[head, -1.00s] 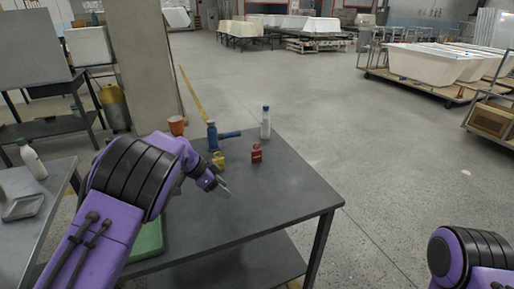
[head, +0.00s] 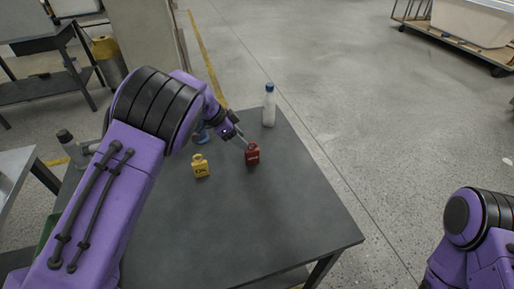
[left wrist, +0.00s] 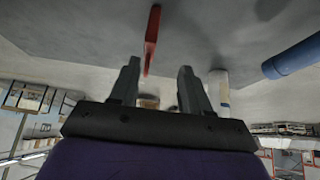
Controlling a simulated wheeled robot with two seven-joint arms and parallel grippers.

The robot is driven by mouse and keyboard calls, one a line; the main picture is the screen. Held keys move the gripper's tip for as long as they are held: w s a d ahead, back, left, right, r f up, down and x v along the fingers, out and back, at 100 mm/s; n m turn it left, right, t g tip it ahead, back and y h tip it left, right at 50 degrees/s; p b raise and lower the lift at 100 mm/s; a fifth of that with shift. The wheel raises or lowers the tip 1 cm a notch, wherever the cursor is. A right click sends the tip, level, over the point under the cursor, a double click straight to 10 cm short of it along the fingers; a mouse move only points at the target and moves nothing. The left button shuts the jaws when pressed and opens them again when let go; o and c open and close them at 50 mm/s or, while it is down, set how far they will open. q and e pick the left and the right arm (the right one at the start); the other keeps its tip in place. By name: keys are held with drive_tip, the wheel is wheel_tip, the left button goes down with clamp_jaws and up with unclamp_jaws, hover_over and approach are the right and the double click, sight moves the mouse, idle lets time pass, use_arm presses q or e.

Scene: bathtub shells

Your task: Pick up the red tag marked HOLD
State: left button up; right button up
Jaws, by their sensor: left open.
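The red tag (head: 252,155), with light lettering too small to read, stands upright on the dark table (head: 240,230). My left gripper (head: 241,141) is open just above and left of its top in the head view. In the left wrist view the red tag (left wrist: 152,38) shows edge-on, a thin strip whose end lies between the two open fingers (left wrist: 159,68) in the picture. I cannot tell whether it is in the gap or beyond it. My right gripper is out of view; only part of that arm shows at the right edge.
A yellow tag (head: 200,167) stands left of the red one. A white bottle with a blue cap (head: 269,108) stands behind it. A blue object (head: 200,133) is partly hidden behind my left arm. The table's front and right are clear.

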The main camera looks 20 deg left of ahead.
sight(252, 150)
use_arm(q)
drive_tip(key=d+f, duration=0.1)
drive_tip(key=s+d+f+p, duration=0.1)
drive_tip(key=shift+s+d+f, duration=0.15)
drive_tip(key=shift+d+f, duration=0.1)
drive_tip(key=shift+d, duration=0.15)
drive_tip(key=w+f, duration=0.1)
drive_tip(key=w+d+f, duration=0.1)
drive_tip(key=f, duration=0.2)
drive_tip(key=shift+w+d+f, duration=0.15)
drive_tip(key=shift+w+f, duration=0.05)
drive_tip(key=shift+w, duration=0.2)
drive_tip(key=shift+s+r, duration=0.35)
drive_tip(key=shift+s, duration=0.1)
drive_tip(key=c, duration=0.4)
clamp_jaws()
drive_tip(key=shift+f, duration=0.1)
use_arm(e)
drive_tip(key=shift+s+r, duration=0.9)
